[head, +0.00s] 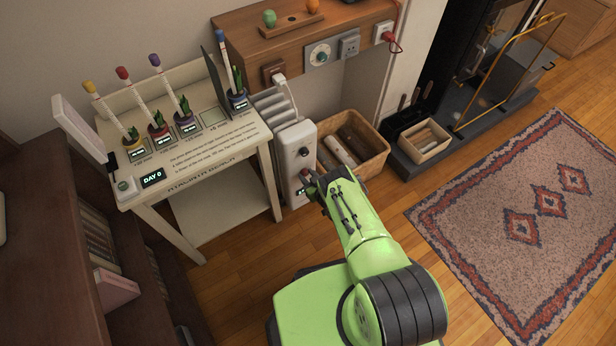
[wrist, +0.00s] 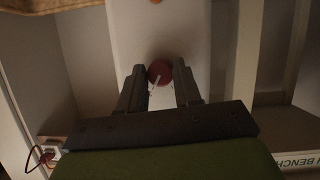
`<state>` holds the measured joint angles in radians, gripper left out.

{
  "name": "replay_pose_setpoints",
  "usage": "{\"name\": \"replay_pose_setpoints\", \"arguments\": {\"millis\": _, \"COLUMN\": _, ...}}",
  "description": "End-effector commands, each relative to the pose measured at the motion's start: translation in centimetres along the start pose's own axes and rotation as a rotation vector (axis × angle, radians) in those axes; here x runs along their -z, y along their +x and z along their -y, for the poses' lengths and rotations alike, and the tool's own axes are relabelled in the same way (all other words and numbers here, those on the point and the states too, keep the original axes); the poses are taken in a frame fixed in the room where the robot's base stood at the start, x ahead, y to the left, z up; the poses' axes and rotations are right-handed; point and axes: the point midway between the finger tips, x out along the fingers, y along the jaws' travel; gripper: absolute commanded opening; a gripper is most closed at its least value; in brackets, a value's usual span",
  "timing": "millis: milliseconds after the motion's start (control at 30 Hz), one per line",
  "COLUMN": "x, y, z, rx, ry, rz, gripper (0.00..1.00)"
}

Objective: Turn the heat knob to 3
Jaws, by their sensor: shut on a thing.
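A white heater (head: 291,139) stands beside the plant bench. In the wrist view, a dark red round knob (wrist: 160,70) with a pale pointer line sits on the pale heater panel (wrist: 158,25), between my fingertips. My gripper (wrist: 160,88) is shut on this knob, with one finger on each side. In the head view my gripper (head: 313,184) is at the lower front of the heater and hides the held knob. A dark round dial (head: 304,152) shows above it on the heater. I cannot read any setting numbers.
The plant bench (head: 185,160) with potted plants is left of the heater. A wicker basket (head: 372,135) of logs is right of it. A wooden shelf (head: 300,40) with sockets is above. Open floor lies towards the patterned rug (head: 540,215).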

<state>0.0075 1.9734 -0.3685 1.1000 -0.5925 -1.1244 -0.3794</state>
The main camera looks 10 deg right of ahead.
Motion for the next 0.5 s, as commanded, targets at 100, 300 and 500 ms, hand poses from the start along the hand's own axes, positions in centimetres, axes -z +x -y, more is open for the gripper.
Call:
{"name": "replay_pose_setpoints", "arguments": {"millis": 100, "x": -0.04, "y": -0.01, "z": 0.03, "rx": 0.009, "ry": 0.02, "rz": 0.0, "gripper": 0.03}}
{"name": "replay_pose_setpoints", "arguments": {"millis": 300, "x": -0.04, "y": -0.01, "z": 0.04, "rx": 0.013, "ry": 0.031, "rz": 0.0, "gripper": 0.03}}
{"name": "replay_pose_setpoints", "arguments": {"millis": 500, "x": -0.03, "y": -0.01, "z": 0.04, "rx": 0.013, "ry": 0.03, "rz": 0.0, "gripper": 0.03}}
